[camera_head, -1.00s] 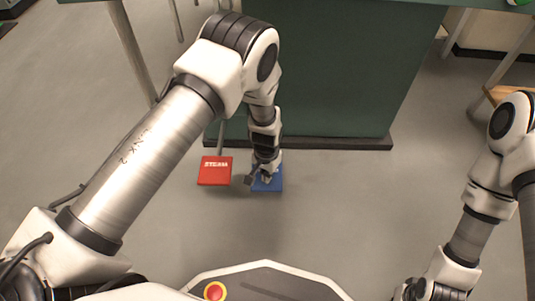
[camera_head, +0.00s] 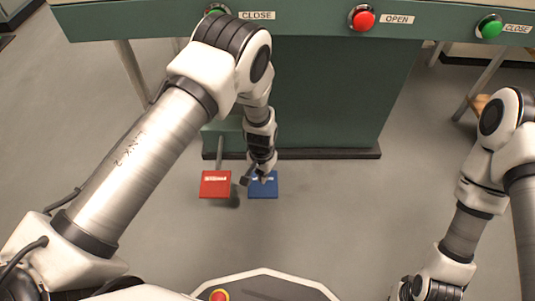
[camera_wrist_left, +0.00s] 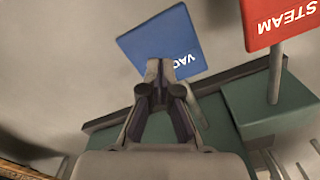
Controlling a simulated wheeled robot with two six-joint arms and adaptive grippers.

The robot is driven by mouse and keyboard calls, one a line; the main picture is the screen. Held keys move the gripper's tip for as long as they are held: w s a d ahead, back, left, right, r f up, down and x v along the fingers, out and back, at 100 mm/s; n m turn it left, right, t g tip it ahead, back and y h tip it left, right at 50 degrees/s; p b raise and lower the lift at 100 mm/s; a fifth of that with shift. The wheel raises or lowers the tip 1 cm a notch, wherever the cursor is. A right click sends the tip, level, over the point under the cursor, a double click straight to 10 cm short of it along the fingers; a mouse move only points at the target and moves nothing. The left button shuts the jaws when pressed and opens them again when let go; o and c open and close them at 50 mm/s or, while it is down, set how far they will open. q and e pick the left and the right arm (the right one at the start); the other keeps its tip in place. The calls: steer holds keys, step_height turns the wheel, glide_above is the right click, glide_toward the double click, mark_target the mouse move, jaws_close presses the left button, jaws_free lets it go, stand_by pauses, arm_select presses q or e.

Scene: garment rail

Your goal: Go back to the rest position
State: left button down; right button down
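My left gripper (camera_head: 262,180) reaches down in front of the green cabinet, over the blue pedal (camera_head: 264,187) in the head view. In the left wrist view its fingers (camera_wrist_left: 159,66) converge with their tips together, empty, overlapping the lower edge of the blue pedal (camera_wrist_left: 158,38), marked with letters starting "VAC". I cannot tell whether the tips touch it. The red pedal (camera_head: 215,185) lies just left of the blue one; in the wrist view it reads "STEAM" (camera_wrist_left: 278,20). My right gripper (camera_head: 420,290) is at the bottom edge, partly cut off, its fingers unclear.
The green cabinet (camera_head: 335,95) carries a top ledge with a red OPEN button (camera_head: 362,18) and a green CLOSE button (camera_head: 490,26). Another green button (camera_head: 217,9) is partly behind my left arm. The grey floor (camera_head: 335,215) between my arms is clear.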

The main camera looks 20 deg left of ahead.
arm_select(q)
steer(key=shift+s+a+r+p, duration=0.15)
steer(key=shift+s+a+p, duration=0.05)
steer(key=shift+p, duration=0.15)
steer(key=s+a+r+n+p, duration=0.1)
steer(key=s+a, duration=0.2)
steer(key=s, duration=0.7)
steer(key=s+a+r+n+g+p, duration=0.1)
steer(key=s+a, duration=0.2)
steer(key=s, duration=0.6)
steer(key=s+a+r+n+p, duration=0.1)
steer(key=s+a+r, duration=0.15)
steer(key=s, duration=0.75)
step_height(320, 180, up, 37)
steer(key=w+t+p, duration=0.1)
steer(key=w+p, duration=0.1)
steer(key=p, duration=3.5)
steer(key=shift+w+a+p, duration=0.2)
steer(key=shift+a+p, duration=0.15)
steer(key=shift+a, duration=0.1)
